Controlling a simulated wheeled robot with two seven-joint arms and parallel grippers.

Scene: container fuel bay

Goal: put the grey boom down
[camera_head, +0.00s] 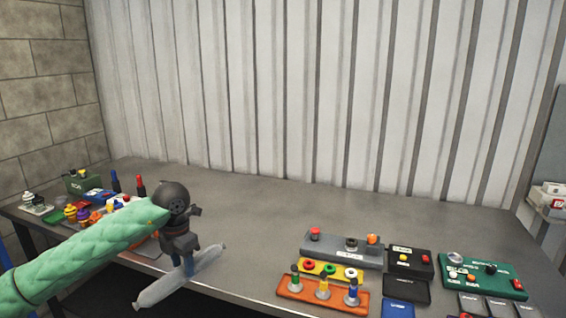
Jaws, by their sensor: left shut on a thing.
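The grey boom (162,291) is a long, light grey, rounded piece at the front edge of the table, left of the middle. My left gripper (187,262) comes in from the left on a green padded arm and points down. It is shut on the boom near the boom's middle. The boom lies slantwise in the picture, its near end low and left, its far end (213,254) up and right over the tabletop. I cannot tell whether it touches the table. My right gripper is not in view.
The grey table (270,215) is clear in the middle and at the back. At right stand a grey panel (340,249), an orange tray (300,292) with pegs, a black box (409,262) and a green box (483,276). Several small coloured things crowd the left end.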

